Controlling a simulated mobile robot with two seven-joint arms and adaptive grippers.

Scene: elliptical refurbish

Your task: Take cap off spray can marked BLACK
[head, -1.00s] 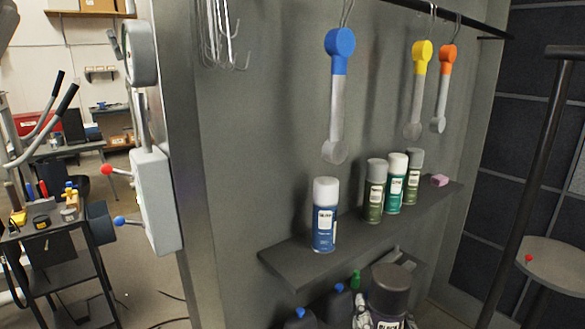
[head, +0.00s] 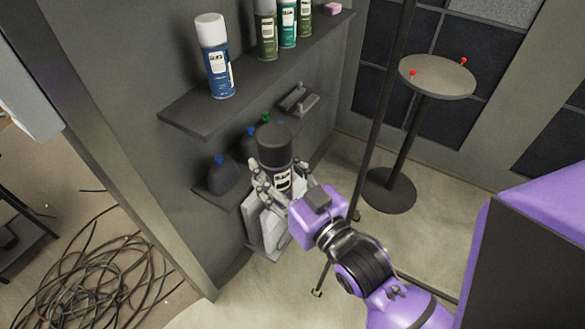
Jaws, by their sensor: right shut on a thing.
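A black spray can (head: 284,180) with a dark cap (head: 273,141) stands upright in the middle of the head view. Its pale label faces me, but the lettering is too small to read now. My right gripper (head: 275,190) is shut around the can's body, below the cap, and its fingers hide part of the can. The cap sits on the can. I see no gripper on the cap. My left gripper is not in view.
An upper shelf (head: 190,108) holds a blue can with a white cap (head: 214,58) and several other cans. Dark bottles (head: 223,178) stand on the lower shelf. A dark pole and a round stand (head: 437,77) are to the right. Cables (head: 95,270) lie on the floor at left.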

